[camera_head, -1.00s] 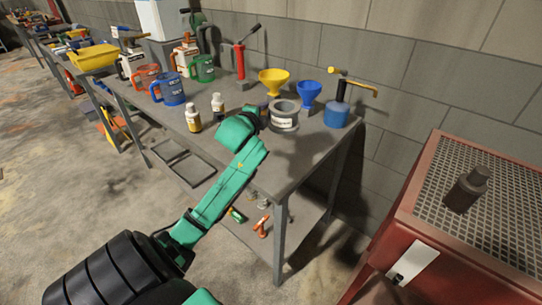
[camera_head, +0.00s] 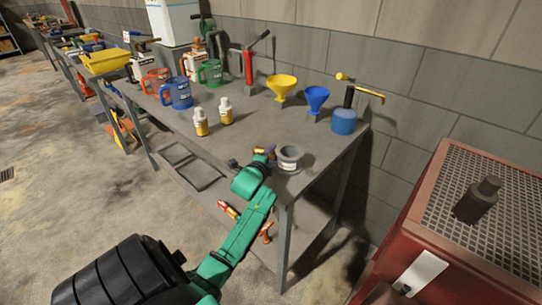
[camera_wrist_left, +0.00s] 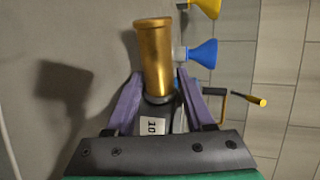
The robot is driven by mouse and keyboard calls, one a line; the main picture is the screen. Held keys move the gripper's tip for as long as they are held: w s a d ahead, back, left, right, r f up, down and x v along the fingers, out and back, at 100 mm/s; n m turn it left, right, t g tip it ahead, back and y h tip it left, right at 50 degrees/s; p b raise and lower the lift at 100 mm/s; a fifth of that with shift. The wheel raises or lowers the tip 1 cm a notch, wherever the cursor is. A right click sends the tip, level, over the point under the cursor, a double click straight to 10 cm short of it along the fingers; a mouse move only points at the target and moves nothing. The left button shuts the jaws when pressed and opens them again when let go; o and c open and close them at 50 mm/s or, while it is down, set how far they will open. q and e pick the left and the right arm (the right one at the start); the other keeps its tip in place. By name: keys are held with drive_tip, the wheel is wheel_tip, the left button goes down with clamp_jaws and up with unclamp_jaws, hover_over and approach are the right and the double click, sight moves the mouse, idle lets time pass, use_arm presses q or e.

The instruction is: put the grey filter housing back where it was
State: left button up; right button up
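The grey filter housing (camera_head: 289,160) is a short flanged cup with a pale label, over the near right end of the workbench. I cannot tell whether it touches the top. I cannot tell whether the cylinder belongs to the housing. The contact is partly hidden. My right gripper is out of view.
On the workbench (camera_head: 225,150), a blue funnel (camera_head: 317,97), yellow funnel (camera_head: 281,86) and blue pump bottle (camera_head: 344,121) stand behind the housing. Two small bottles (camera_head: 201,123) (camera_head: 226,111) stand to its left. A red cabinet with a mesh top (camera_head: 440,190) is at the right.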

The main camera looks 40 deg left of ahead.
use_arm(q)
drive_tip(key=shift+s, duration=0.1)
drive_tip(key=v, duration=1.2)
drive_tip(key=shift+r, duration=0.1)
drive_tip(key=shift+a, duration=0.1)
